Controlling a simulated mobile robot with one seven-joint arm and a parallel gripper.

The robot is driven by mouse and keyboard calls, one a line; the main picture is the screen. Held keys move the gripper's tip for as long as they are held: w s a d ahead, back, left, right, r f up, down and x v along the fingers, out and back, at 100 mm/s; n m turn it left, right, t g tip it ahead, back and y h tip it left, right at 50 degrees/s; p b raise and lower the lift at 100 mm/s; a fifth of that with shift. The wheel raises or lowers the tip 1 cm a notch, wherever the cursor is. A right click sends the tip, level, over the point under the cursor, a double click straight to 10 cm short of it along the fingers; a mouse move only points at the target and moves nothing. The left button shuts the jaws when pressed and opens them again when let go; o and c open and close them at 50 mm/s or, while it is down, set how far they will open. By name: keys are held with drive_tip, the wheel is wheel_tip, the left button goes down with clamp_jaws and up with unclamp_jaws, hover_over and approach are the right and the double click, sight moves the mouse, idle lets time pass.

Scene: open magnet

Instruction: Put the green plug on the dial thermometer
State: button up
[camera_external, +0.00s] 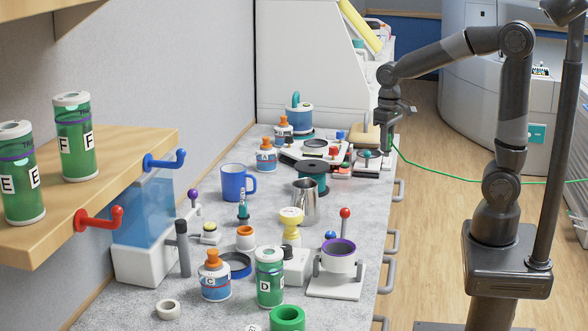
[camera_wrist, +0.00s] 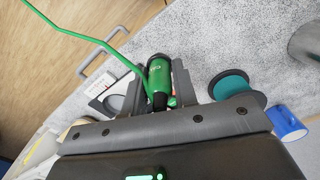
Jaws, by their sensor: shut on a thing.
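My gripper (camera_external: 388,132) is above the far right end of the grey bench. It is shut on the green plug (camera_wrist: 160,78), which lies between the two fingers in the wrist view. A green cable (camera_wrist: 85,39) runs from the plug; in the external view it trails off to the right. A small pale device with a round grey face (camera_wrist: 115,103) is left of the fingers in the wrist view. It may be the dial thermometer, but I cannot tell for sure. The plug looks apart from it.
A teal spool (camera_wrist: 229,86) with a dark top is right of the fingers. A metal pitcher (camera_external: 305,201) and a blue mug (camera_external: 237,182) stand farther along the bench. Bench handles (camera_external: 392,241) stick out along the right edge. Open floor is right of the bench.

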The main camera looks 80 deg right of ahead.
drive_tip(key=w+a+r+n, duration=0.3)
drive_tip(key=w+a+r, duration=0.2)
drive_tip(key=w+a, duration=0.5)
drive_tip(key=w+a+r+n, duration=0.4)
drive_tip(key=w+a, duration=0.4)
drive_tip(key=a, duration=0.4)
drive_tip(key=n, duration=0.2)
hover_over(291, 212)
drive_tip(key=f, duration=0.4)
drive_tip(key=shift+d+f, duration=0.1)
drive_tip(key=shift+d, duration=0.15)
drive_tip(key=shift+a+f, duration=0.25)
drive_tip(key=shift+f, duration=1.9)
drive_tip(key=shift+f, duration=0.1)
drive_tip(key=o, duration=1)
